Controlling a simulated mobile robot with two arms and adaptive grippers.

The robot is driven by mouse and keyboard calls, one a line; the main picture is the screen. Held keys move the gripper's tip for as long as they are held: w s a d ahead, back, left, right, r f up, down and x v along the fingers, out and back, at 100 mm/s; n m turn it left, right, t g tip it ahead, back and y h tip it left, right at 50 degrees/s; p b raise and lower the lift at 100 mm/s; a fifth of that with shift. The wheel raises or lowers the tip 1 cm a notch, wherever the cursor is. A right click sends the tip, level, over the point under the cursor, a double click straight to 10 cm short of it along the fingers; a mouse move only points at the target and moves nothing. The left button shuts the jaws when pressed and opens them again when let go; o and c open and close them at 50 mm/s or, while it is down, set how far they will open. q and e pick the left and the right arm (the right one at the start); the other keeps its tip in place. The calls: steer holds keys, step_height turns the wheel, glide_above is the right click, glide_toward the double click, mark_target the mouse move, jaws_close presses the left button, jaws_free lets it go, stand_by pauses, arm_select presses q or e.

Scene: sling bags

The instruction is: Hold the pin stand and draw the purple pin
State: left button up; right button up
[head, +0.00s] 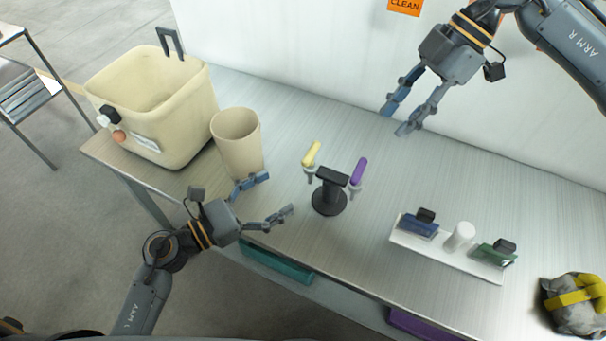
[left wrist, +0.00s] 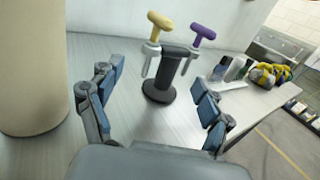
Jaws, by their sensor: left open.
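The black pin stand (head: 328,192) stands upright on the grey table, with a round base and a short post. A yellow-handled pin (head: 311,155) sits at its left side and the purple pin (head: 358,171) at its right side. In the left wrist view the stand (left wrist: 160,88), the yellow pin (left wrist: 160,22) and the purple pin (left wrist: 204,32) are ahead between my fingers. My left gripper (head: 279,196) is open and empty, to the left of the stand and apart from it. My right gripper (head: 395,120) is open and empty, above the table behind and right of the stand.
A beige cup (head: 237,140) and a large cream bin (head: 155,105) stand at the left. A white tray (head: 448,252) with small blue, white and green items lies at the right. A grey-yellow bag (head: 574,304) is at the far right. The table behind the stand is clear.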

mark_target(317, 170)
arm_select(q)
steer(key=x, duration=0.8)
steer(key=shift+w+d, duration=0.1)
steer(key=shift+d, duration=0.05)
jaws_close()
arm_select(e)
steer(key=shift+o, duration=0.2)
